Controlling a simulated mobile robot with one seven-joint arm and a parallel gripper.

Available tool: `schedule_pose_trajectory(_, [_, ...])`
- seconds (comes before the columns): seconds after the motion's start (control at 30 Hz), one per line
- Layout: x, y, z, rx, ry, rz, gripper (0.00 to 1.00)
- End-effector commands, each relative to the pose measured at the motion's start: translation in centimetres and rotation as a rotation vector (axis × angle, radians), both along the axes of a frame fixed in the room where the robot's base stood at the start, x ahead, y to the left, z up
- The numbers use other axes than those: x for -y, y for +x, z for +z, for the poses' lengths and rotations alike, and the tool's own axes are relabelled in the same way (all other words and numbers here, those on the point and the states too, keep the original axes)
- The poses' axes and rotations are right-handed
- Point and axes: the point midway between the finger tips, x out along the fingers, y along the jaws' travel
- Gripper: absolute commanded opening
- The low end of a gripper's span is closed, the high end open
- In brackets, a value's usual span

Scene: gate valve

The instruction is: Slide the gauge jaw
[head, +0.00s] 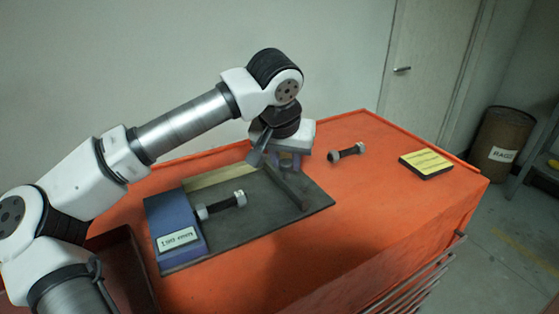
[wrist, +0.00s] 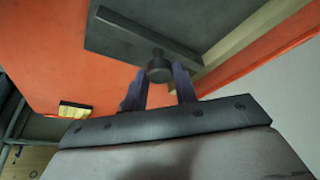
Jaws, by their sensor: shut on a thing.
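The gauge is a dark grey plate (head: 250,232) on the orange bench, with a fixed blue block (head: 175,225) bearing a label at its left end. My gripper (head: 286,163) is at the bar's far end. Its purple fingers (wrist: 159,88) are shut on the knob, one on each side. A bolt (head: 221,205) lies on the plate between block and jaw, apart from the jaw.
A second bolt (head: 347,153) lies on the bench right of the plate. A yellow and black pad (head: 426,163) lies farther right. A pale strip (head: 222,176) runs along the plate's back edge. A dark red tray (head: 122,262) is at the left. The bench front right is clear.

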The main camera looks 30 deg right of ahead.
Motion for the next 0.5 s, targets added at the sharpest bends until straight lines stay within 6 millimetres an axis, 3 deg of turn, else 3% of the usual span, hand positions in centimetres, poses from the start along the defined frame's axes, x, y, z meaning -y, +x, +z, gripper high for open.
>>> schedule_pose_trajectory(0.03, [0.32,-0.02,0.22,0.005,-0.011,-0.005,0.00])
schedule_pose_trajectory(0.07, [0.33,-0.02,0.23,0.004,-0.011,-0.005,0.30])
schedule_pose_trajectory(0.2, [0.26,-0.02,0.19,0.003,-0.010,-0.004,0.48])
schedule_pose_trajectory(0.5, [0.12,-0.03,0.20,0.003,-0.006,-0.003,0.49])
